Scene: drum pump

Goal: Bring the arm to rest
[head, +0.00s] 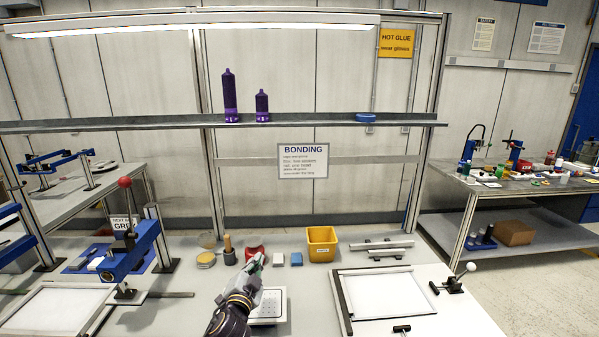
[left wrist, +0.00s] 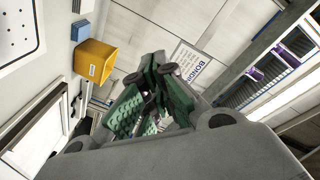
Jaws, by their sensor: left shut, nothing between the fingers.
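My left gripper (head: 257,262) reaches in from the bottom middle of the head view, above the bench and in front of the sign. It is shut and holds nothing. In the left wrist view the green fingers (left wrist: 158,108) are together, with the bench to the left and the wall to the right. My right gripper shows in neither view.
A yellow bin (head: 321,245), a blue block (head: 296,259), a red item (head: 254,251) and a wooden-handled tool (head: 229,250) stand along the bench's back. A framed white panel (head: 384,296) lies right. A blue clamp press (head: 130,250) stands left. A shelf (head: 300,120) spans above.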

